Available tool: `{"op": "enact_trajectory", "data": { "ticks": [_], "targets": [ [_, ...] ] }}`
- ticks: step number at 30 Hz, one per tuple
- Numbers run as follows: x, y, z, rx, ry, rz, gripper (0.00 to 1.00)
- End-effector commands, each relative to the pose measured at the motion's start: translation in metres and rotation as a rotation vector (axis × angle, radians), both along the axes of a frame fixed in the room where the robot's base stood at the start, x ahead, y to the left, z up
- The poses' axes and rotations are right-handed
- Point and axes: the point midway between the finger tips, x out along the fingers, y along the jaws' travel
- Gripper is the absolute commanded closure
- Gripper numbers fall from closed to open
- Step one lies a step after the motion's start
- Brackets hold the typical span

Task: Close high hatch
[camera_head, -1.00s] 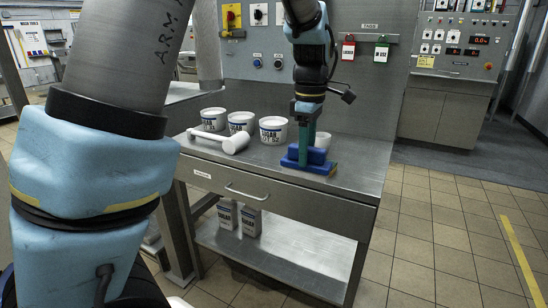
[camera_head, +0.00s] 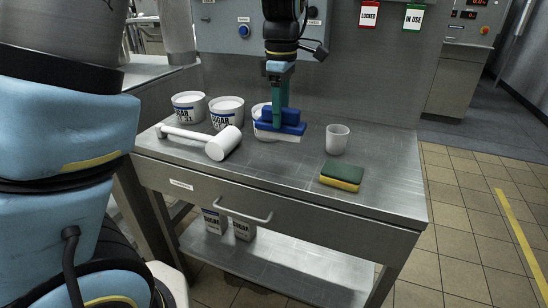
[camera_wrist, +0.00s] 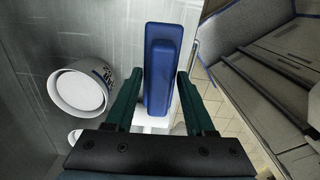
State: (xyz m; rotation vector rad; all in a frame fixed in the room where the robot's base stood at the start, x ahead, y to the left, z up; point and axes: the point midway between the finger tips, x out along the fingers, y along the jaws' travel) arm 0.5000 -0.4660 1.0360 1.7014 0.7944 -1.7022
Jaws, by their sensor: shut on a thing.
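No hatch can be made out in either view. My gripper (camera_head: 278,104) points down over the steel table. It is shut on a blue block-like tool (camera_head: 281,128) with a white underside, perhaps a brush. The tool is at the table's back part, in front of the third sugar tub, and partly hides it. I cannot tell whether its underside touches the table. In the wrist view, the blue tool (camera_wrist: 160,70) lies between the two green fingers of my gripper (camera_wrist: 160,88).
Two white sugar tubs (camera_head: 189,108) (camera_head: 227,113) and a white mallet (camera_head: 223,143) are left of the tool. A cup (camera_head: 337,139) and a green-yellow sponge (camera_head: 342,176) are to the right. The steel table (camera_head: 300,190) has a drawer handle (camera_head: 245,213) in front. Its front middle is clear.

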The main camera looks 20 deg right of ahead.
Motion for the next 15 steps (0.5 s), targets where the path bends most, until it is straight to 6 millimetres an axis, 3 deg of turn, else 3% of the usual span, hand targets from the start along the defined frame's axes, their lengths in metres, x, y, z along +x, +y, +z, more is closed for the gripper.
{"op": "enact_trajectory", "data": {
  "ticks": [8,15],
  "targets": [
    [0.000,0.000,-0.002,0.001,0.001,0.000,0.90],
    [0.000,0.001,-0.038,0.003,0.002,0.001,0.90]
  ]
}}
